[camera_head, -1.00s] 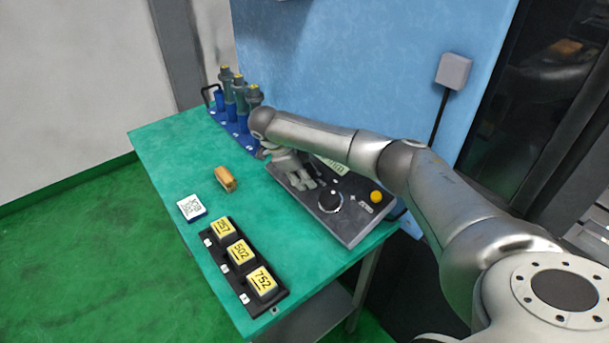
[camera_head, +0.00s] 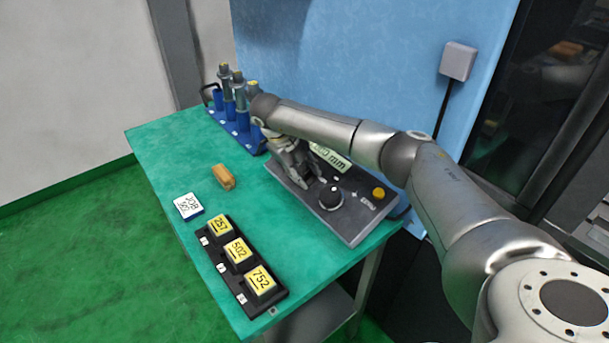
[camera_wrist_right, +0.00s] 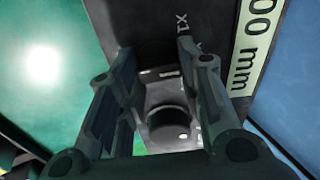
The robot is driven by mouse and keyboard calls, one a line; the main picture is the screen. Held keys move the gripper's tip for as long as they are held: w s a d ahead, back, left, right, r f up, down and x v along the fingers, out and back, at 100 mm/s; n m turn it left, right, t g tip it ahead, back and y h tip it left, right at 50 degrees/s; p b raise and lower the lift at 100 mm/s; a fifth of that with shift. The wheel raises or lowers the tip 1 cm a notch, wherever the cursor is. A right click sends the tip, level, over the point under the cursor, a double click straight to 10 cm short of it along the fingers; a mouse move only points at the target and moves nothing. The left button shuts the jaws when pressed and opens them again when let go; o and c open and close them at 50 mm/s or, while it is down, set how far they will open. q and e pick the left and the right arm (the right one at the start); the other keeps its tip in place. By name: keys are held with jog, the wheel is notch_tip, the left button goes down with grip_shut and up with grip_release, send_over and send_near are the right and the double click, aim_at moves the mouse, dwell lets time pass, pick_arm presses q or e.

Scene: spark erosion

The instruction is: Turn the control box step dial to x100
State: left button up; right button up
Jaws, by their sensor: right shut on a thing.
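The control box (camera_head: 345,226) is a dark, sloped panel on the green table. It has a large black knob (camera_head: 331,196), a yellow button (camera_head: 378,194) and a pale display ending in "mm" (camera_head: 331,157). My right gripper (camera_head: 308,180) is down at the panel, left of the large knob. In the right wrist view its fingers (camera_wrist_right: 157,52) stand on both sides of a small dark dial (camera_wrist_right: 157,48), with "X1" printed beside it. They are shut on this step dial. Its pointer setting cannot be read. My left gripper is not in view.
A blue holder (camera_head: 246,143) with tool holders stands at the back. The blue machine wall (camera_head: 360,60) rises behind.

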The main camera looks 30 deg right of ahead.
jog(key=m+b, duration=0.1)
jog(key=m, duration=0.4)
jog(key=shift+m+y, duration=0.3)
jog(key=m+b, duration=0.1)
jog(key=m, duration=0.3)
jog(key=shift+m, duration=0.4)
jog(key=o, duration=1)
jog(key=shift+a+r, duration=0.1)
jog(key=shift+r, duration=0.1)
jog(key=v, duration=1.1)
jog(key=shift+s+r, duration=0.15)
jog(key=shift+r, duration=0.25)
